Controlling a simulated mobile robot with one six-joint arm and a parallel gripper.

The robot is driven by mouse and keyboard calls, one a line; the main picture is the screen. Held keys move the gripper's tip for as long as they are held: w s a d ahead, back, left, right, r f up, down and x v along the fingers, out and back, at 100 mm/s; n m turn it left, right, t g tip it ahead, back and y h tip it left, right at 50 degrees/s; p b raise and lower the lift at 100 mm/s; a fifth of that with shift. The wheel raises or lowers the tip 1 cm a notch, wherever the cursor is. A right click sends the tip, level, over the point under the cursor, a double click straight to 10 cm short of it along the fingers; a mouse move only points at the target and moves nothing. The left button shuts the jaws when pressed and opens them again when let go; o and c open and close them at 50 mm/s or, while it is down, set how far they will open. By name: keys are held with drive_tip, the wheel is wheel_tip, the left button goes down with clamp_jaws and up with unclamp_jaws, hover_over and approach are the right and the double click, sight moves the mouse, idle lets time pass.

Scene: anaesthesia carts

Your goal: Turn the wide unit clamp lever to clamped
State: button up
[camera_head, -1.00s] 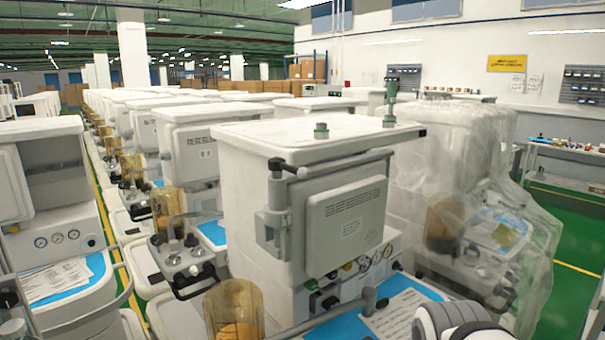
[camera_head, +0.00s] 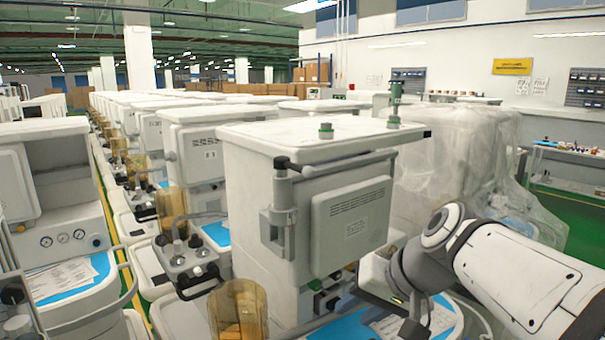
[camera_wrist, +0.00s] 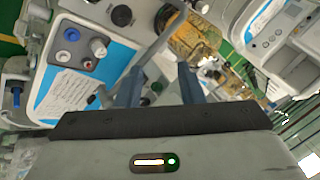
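The wide unit (camera_head: 270,240) is the large pale cabinet in the middle of the head view. On its near left corner is a grey clamp bracket (camera_head: 279,222). A short black-ended lever (camera_head: 283,162) sits on top of the bracket's post and appears to be the clamp lever. I cannot clearly identify it in the wrist view. My gripper, at the end of my arm low right in the head view, is below and right of the lever, well apart from it. In the wrist view its two fingers (camera_wrist: 158,85) are apart with nothing between them.
An amber canister (camera_head: 238,310) stands at the unit's lower front and also shows in the wrist view (camera_wrist: 192,38). The blue work surface (camera_wrist: 118,58) with a paper (camera_wrist: 68,92) lies below my gripper. A plastic-wrapped unit (camera_head: 455,155) stands behind right.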

drive_tip(key=w+a+r+t+y, duration=0.2)
drive_tip(key=w+a+r+y, duration=0.15)
drive_tip(key=w+r, duration=0.4)
drive_tip(key=n+t+y, duration=0.1)
drive_tip(key=t+y, duration=0.1)
drive_tip(key=y, duration=0.2)
approach(294, 166)
drive_tip(key=shift+w+a+f+b, duration=0.4)
drive_tip(key=shift+w+a+f, duration=0.3)
drive_tip(key=shift+w+a, duration=0.15)
drive_tip(key=shift+g+y, duration=0.25)
drive_tip(key=shift+g, duration=0.05)
drive_tip(key=p+x, duration=0.2)
drive_tip(key=x, duration=0.5)
drive_tip(key=shift+w+a+f, duration=0.1)
drive_tip(key=shift+w+a, duration=0.1)
drive_tip(key=shift+a, duration=0.15)
clamp_jaws()
